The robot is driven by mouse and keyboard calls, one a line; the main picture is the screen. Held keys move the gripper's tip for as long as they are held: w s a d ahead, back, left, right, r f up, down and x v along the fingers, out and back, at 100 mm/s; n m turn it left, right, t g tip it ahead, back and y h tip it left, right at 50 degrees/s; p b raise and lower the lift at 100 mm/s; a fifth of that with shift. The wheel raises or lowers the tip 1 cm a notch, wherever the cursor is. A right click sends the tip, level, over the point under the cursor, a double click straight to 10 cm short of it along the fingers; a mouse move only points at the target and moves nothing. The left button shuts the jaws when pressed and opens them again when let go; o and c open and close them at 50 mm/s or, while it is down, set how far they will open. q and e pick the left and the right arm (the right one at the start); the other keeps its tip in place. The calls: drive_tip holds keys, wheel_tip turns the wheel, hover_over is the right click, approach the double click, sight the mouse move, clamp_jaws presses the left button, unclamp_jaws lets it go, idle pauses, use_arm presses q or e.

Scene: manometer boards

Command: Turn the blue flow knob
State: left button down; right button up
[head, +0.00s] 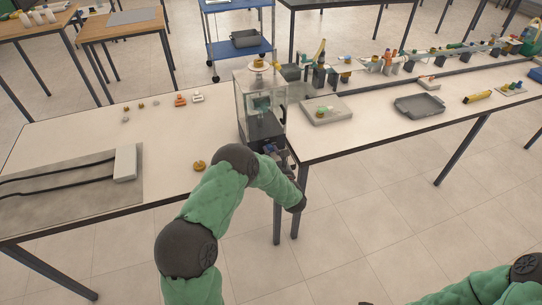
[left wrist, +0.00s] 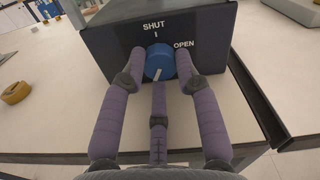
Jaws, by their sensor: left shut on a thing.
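The blue flow knob (left wrist: 159,62) sits on the front of a dark box (left wrist: 105,42), below the white words SHUT and OPEN. A white mark on the knob points down and slightly left in the left wrist view. My left gripper (left wrist: 160,70) is shut on the knob, with one purple finger on each side and a third below it. In the head view the left gripper (head: 278,153) is at the base of the glass-sided cabinet (head: 262,105), and the knob is hidden there. My right gripper is out of view; only part of the right arm shows.
A brass-coloured disc (head: 199,165) lies on the table left of the cabinet. A grey board with black tubes (head: 75,190) lies further left. A grey tray (head: 419,106) and a flat grey box (head: 326,109) are on the right table. A gap separates the tables.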

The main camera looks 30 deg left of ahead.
use_arm(q)
drive_tip(key=shift+n+b, duration=0.5)
drive_tip(key=shift+n, duration=0.1)
drive_tip(key=c, duration=1.2)
unclamp_jaws()
drive_tip(key=v, duration=1.2)
